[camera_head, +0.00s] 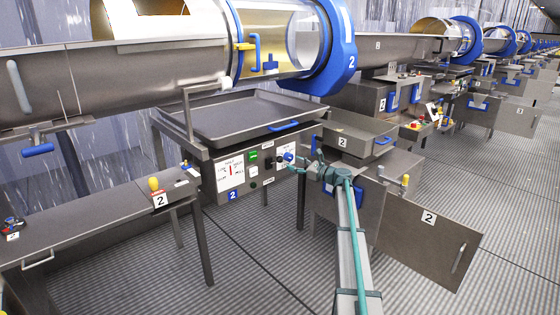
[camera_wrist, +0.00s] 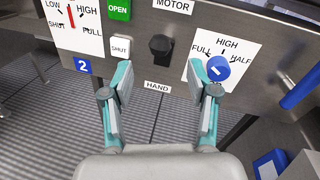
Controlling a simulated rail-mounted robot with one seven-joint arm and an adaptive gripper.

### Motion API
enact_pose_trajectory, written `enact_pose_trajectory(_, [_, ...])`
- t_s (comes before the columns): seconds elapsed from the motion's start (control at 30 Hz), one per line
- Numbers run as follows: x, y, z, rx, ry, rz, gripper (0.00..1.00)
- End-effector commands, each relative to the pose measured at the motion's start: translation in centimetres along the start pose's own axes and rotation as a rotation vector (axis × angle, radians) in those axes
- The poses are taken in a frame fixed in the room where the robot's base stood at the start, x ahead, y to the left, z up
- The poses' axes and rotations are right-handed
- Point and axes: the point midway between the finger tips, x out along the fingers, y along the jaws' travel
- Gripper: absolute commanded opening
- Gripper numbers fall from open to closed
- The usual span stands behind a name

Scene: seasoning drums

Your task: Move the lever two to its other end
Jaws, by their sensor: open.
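My gripper (camera_wrist: 160,76) is open and empty in front of a grey control panel (camera_wrist: 130,42). A black knob (camera_wrist: 160,46) shows between the fingertips in the wrist view, and a blue round knob (camera_wrist: 218,68) with a white mark shows just beyond the right fingertip, on a FULL/HIGH/HALF dial. Contact cannot be told. In the head view my gripper (camera_head: 297,165) is at the right end of the panel (camera_head: 238,170). A yellow-knobbed lever (camera_head: 154,184) stands beside a "2" plate at left. No lever is labelled "lever two", so I cannot tell which it is.
A red pointer (camera_wrist: 71,16) on a dial, a green OPEN button (camera_wrist: 119,9) and a white SHUT button (camera_wrist: 121,47) sit left on the panel. A tray (camera_head: 240,115) lies above it. An open door (camera_head: 425,240) marked 2 stands right. The front floor is clear.

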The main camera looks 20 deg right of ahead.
Motion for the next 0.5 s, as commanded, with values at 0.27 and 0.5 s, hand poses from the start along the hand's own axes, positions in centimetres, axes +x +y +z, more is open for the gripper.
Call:
enact_pose_trajectory(0.27, [5.0,-0.2,-0.1,-0.002,0.001,0.001,0.59])
enact_pose_trajectory(0.5, [7.8,-0.1,-0.1,-0.003,0.001,0.000,0.59])
